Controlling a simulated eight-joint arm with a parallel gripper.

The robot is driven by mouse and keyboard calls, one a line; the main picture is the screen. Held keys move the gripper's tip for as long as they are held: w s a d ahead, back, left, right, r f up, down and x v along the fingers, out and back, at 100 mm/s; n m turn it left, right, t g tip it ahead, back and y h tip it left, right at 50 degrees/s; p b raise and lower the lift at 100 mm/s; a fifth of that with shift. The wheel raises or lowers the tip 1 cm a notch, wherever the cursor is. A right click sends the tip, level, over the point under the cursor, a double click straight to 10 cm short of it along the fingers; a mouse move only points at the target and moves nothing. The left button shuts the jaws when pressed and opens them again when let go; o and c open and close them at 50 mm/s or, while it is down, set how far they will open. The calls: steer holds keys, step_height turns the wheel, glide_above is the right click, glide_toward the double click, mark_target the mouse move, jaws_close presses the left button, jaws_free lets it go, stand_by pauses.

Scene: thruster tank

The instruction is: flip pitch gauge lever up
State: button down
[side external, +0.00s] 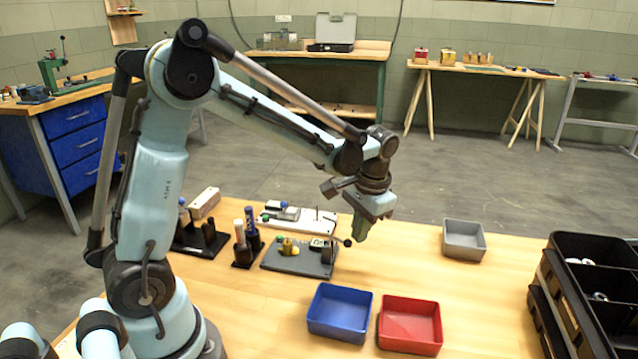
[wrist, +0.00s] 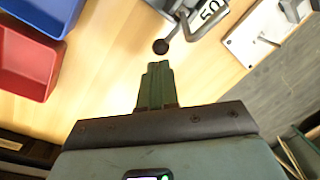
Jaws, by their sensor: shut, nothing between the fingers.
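The pitch gauge lever ends in a dark ball knob (side external: 348,242), which sticks out from the right side of a dark grey base plate (side external: 285,265). In the wrist view the knob (wrist: 160,46) lies just beyond my fingertips, with its thin rod running up and right toward a label reading "50" (wrist: 210,10). My gripper (side external: 361,238) points down beside the knob, slightly to its right. In the wrist view the gripper (wrist: 157,66) is shut and empty, with a small gap seen between fingertips and knob. I cannot tell whether they differ in height.
A blue bin (side external: 340,312) and a red bin (side external: 410,325) stand in front of the plate. A grey bin (side external: 464,240) is to the right. A white board (side external: 312,220) with fittings lies behind, and dark tool holders (side external: 200,240) stand to the left.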

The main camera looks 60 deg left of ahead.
stand_by(0.8)
steer(key=w+d+r, duration=0.5)
steer(key=w+r, duration=0.2)
steer(key=r, duration=0.3)
steer(key=s+f+t+h, duration=0.1)
steer(key=s+f+t, duration=0.2)
steer(key=s, duration=1.4)
steer(key=t, duration=0.4)
steer(key=shift+s+d+m+t+h, duration=0.2)
steer(key=shift+d+m+t+h, duration=0.05)
steer(key=shift+m+t+h, duration=0.05)
